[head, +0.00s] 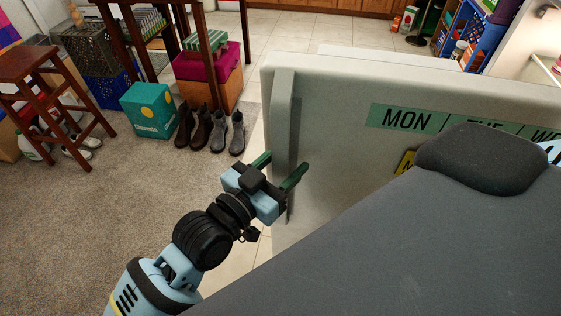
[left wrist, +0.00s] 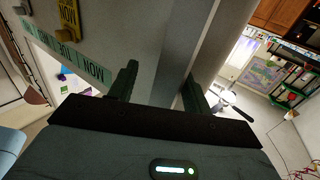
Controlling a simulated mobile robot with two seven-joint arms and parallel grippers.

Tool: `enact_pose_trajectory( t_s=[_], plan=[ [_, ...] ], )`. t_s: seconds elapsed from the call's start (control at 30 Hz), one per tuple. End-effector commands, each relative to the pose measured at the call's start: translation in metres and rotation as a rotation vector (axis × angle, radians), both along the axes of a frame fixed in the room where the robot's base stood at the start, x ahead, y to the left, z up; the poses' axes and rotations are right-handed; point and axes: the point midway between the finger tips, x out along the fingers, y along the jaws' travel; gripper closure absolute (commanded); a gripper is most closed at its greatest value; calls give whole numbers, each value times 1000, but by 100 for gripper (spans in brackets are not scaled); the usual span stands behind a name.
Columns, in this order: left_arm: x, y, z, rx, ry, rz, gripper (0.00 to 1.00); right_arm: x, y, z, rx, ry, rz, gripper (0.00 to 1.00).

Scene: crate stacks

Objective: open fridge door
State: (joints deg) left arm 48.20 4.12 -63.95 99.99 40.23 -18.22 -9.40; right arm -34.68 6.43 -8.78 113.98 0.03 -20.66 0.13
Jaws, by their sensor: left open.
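The fridge door (head: 340,150) is a pale grey-white panel with a green weekday strip. Its long vertical handle (head: 283,100) runs along the left edge. My left gripper (head: 279,172) is open at the lower part of this handle, one dark green finger on each side of it. In the left wrist view the fingers (left wrist: 160,90) also stand on both sides of the pale handle (left wrist: 215,50). I cannot tell whether they touch it. My right gripper is not in view.
A wooden stool (head: 38,75), a teal box (head: 148,110) and several boots (head: 210,130) stand on the left. Carpet is clear in front of them. At upper right, a brightly lit shelf (head: 543,68) and a blue crate (head: 466,25) show beyond the door.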

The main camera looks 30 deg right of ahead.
Motion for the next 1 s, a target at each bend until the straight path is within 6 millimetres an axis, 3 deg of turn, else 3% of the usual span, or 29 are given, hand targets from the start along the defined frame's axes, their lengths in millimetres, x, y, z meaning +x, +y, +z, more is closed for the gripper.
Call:
enact_pose_trajectory(
  t_s=[0.27, 0.7, 1.0],
  plan=[
    [1, 6, -1, 3, -2, 5, 51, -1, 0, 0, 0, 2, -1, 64],
    [-17, 62, -2, 3, 0, 3, 51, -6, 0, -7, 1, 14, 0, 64],
    [-22, 75, 0, 2, 0, 2, 51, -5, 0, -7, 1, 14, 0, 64]
  ],
)
